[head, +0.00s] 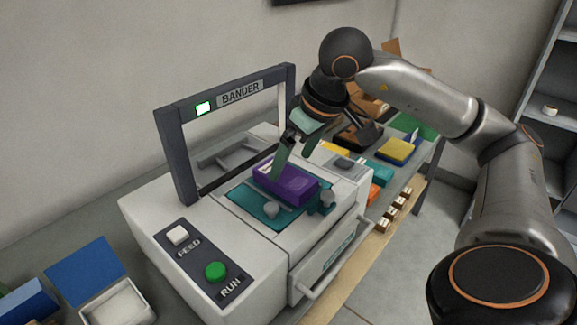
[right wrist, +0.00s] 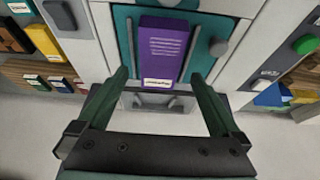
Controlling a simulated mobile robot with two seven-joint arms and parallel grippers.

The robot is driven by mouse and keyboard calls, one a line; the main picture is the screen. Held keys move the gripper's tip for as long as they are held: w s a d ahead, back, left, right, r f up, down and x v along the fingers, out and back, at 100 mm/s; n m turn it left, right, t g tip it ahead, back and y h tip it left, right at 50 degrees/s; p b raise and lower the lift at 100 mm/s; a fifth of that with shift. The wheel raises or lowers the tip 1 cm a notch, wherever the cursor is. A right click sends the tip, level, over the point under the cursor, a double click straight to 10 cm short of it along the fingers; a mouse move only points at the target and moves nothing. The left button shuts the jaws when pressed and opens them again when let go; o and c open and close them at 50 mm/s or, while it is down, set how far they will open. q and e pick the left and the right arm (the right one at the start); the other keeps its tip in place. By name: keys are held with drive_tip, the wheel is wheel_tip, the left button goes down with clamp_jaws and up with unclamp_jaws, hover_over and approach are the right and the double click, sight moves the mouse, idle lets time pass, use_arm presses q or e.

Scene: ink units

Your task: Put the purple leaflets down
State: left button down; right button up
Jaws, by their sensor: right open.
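The purple leaflets (head: 285,182) lie as a stack on the teal plate (head: 240,206) of the bander, among grey knobs. In the right wrist view the leaflets (right wrist: 163,50) show pale printed lines and a light label at the near end. My right gripper (head: 292,165) is at the stack, its fingers reaching down at the far side in the head view. In the right wrist view my right gripper (right wrist: 163,85) is open, with a finger on each side of the stack's near end and gaps between. My left gripper is not in view.
The bander's dark arch (head: 177,150) stands over the machine beside the stack. A green RUN button (head: 215,271) is in front. A blue-lidded box (head: 85,270) sits at lower left. Yellow (head: 396,150) and other coloured stacks crowd the table behind. Shelves (head: 550,90) stand at right.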

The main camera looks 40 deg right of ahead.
drive_tip(key=p+v, duration=0.1)
drive_tip(key=v, duration=0.7)
